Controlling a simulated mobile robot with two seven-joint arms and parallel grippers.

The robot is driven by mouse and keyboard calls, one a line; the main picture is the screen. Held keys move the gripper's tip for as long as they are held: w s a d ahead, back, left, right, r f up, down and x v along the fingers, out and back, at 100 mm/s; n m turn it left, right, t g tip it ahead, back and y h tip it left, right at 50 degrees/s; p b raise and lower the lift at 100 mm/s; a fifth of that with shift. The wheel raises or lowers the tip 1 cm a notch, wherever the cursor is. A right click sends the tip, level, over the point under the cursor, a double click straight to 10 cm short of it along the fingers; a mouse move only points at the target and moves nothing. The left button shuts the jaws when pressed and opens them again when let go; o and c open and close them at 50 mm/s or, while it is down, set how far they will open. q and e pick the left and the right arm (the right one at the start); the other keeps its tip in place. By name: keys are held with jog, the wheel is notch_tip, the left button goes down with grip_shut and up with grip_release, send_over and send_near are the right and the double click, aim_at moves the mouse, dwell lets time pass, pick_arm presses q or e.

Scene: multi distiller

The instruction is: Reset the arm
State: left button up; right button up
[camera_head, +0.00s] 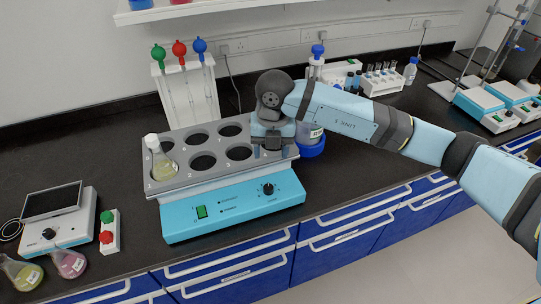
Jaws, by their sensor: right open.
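My right arm comes in from the right and reaches across the black bench. Its gripper (272,150) points down over the right end of the grey multi-hole rack of the blue distiller (232,203). The jaws are open, and the fingertips are partly hidden by the wrist and the rack's edge. A stoppered flask (163,162) with pale yellow liquid sits in the left part of the rack, apart from the gripper. Several other holes are empty. My left gripper is not in view.
A blue-based bottle (311,147) stands close behind the right gripper. A pipette stand (187,92) rises behind the rack. A small screen device (60,217) and two flasks (69,262) are at the left. Test tubes (381,79) stand at the back. The bench right of the distiller is clear.

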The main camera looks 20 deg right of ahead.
dwell(0.3)
jog(key=s+a+f+n+g+y+p, duration=0.2)
jog(key=s+a+g+y, duration=0.2)
jog(key=s+a+y, duration=0.65)
jog(key=s+a+r+m+t+y+p, duration=0.2)
jog(key=a+r+m+t+y, duration=0.35)
jog(key=y, duration=0.35)
jog(key=w+d+f+m+t+h+p, duration=0.1)
jog(key=d+f+m+t+h, duration=0.3)
jog(key=m+t, duration=0.45)
jog(key=d+f+m+t+h, duration=0.3)
jog(key=d+m+t+h, duration=0.3)
jog(key=m, duration=0.4)
jog(key=s+d+f+m+g+h+p, duration=0.1)
jog(key=s+d+f+m+g+h, duration=0.4)
jog(key=s+f, duration=0.8)
jog(key=d+f+m+h, duration=0.2)
jog(key=d, duration=0.1)
jog(key=shift+d+f+m+p, duration=0.25)
jog(key=shift+m+p, duration=0.05)
jog(key=shift+p, duration=0.1)
